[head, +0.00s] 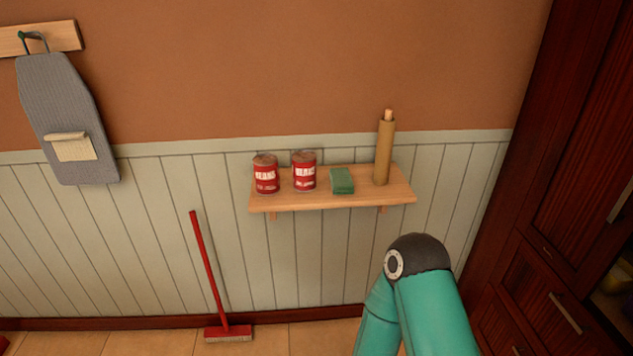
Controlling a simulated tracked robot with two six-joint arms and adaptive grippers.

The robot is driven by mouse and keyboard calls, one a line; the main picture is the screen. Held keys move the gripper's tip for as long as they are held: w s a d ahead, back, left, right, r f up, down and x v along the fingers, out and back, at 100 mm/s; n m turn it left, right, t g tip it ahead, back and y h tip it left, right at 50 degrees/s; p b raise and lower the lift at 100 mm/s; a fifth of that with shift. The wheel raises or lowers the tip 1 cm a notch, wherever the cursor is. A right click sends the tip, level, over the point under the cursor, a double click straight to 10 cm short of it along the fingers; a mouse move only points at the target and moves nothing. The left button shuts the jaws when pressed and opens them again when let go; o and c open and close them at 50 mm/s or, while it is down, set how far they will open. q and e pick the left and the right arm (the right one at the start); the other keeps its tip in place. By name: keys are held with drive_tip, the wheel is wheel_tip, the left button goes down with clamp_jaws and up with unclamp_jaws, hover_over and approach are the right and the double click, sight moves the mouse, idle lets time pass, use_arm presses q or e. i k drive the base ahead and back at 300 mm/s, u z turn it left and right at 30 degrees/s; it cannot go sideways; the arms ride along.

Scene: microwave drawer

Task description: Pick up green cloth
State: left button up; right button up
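A small green block-like item (342,181), perhaps the folded green cloth, lies on the wooden wall shelf (330,201). It sits between a red can on its left and an upright brown roll on its right. A teal arm of mine with a dark joint rises at the lower right, below the shelf and apart from it. Neither gripper shows in the head view.
Two red cans (265,174) (304,171) and the brown roll (384,150) share the shelf. A red broom (208,270) leans at the wall. An ironing board (65,110) with a cream cloth (72,147) hangs left. A dark wooden cabinet (540,230) stands right.

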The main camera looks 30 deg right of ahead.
sight(340, 179)
drive_tip(key=z, duration=0.3)
drive_tip(key=i, duration=0.15)
drive_tip(key=u, duration=2)
drive_tip(key=i, duration=1.2)
drive_tip(key=z, duration=3.95)
drive_tip(key=i, duration=0.8)
drive_tip(key=u, duration=0.05)
